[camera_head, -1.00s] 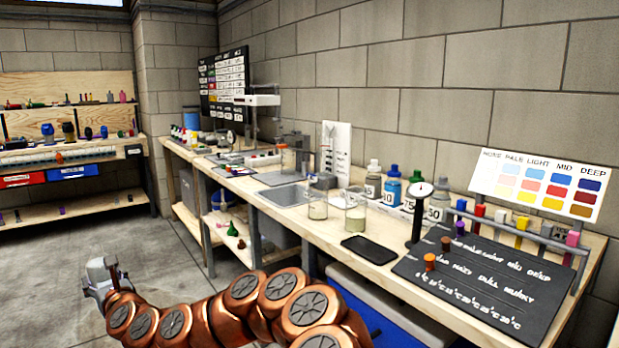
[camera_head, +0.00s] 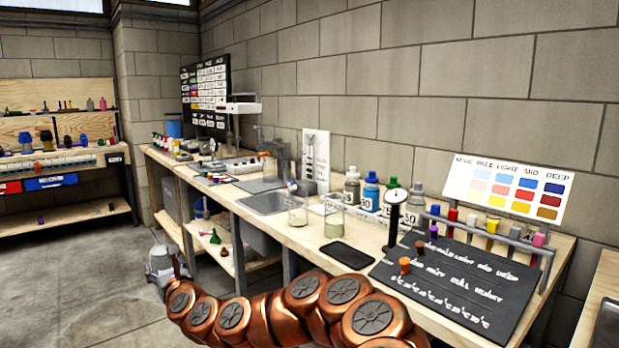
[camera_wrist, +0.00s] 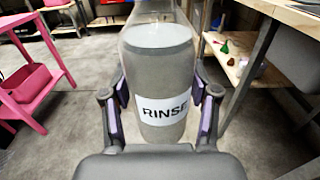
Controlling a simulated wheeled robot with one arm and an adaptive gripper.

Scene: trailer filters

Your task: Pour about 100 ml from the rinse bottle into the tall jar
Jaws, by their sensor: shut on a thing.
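The rinse bottle (camera_wrist: 158,60) is a clear, greyish cylinder with a white RINSE label, filling the middle of the wrist view. My gripper (camera_wrist: 162,102) is shut on it, with a purple-padded finger on each side of the label. The bottle looks roughly upright; its top is cut off by the picture edge. In the head view my gripper (camera_head: 163,264) is low at the left, over the floor and away from the bench. Two clear glass vessels stand on the bench, a left one (camera_head: 298,212) and a right one (camera_head: 334,219). I cannot tell for certain which is the tall jar.
A pink stand (camera_wrist: 30,90) is left in the wrist view. Open floor lies left.

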